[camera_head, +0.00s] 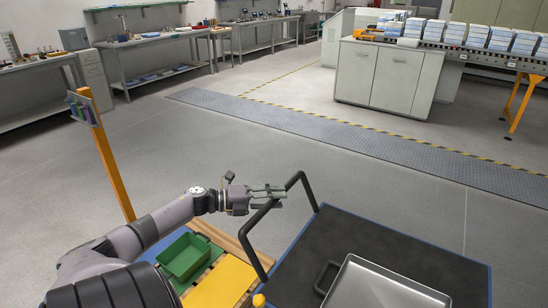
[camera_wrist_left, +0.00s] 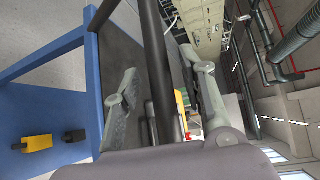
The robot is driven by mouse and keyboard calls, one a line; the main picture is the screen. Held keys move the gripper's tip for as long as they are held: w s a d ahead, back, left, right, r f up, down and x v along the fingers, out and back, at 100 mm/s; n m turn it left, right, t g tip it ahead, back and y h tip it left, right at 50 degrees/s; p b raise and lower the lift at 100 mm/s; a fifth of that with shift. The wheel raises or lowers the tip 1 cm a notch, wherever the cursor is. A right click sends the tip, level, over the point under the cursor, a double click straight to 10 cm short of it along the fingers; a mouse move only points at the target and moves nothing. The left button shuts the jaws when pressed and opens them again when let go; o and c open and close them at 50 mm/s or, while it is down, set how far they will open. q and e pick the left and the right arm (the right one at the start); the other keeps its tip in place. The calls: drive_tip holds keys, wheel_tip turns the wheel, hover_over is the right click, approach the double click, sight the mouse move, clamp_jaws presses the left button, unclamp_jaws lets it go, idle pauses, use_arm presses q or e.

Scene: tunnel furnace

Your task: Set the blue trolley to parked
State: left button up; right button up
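The blue trolley has a dark top with a blue rim (camera_head: 490,275) and stands at the lower right of the head view. Its black push handle (camera_head: 305,190) rises at its left end. My left gripper (camera_head: 268,190) is at the top bar of the handle. In the left wrist view the black bar (camera_wrist_left: 157,70) runs between the two grey fingers of my left gripper (camera_wrist_left: 165,105). The fingers are spread, with gaps seen between them and the bar. The trolley's blue frame (camera_wrist_left: 55,100) also shows there, with a yellow part (camera_wrist_left: 38,143) and a black part near it. My right gripper is out of view.
A metal tray (camera_head: 350,285) lies on the trolley. Left of it are a green bin (camera_head: 184,257) and a yellow panel (camera_head: 222,284). An orange post (camera_head: 112,165) stands at left. Grey floor lies ahead, up to a striped-edge mat (camera_head: 330,130) before grey cabinets (camera_head: 385,75).

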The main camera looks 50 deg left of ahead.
use_arm(q)
drive_tip(key=v, duration=1.2)
drive_tip(key=shift+a+f, duration=0.1)
drive_tip(key=shift+f, duration=0.05)
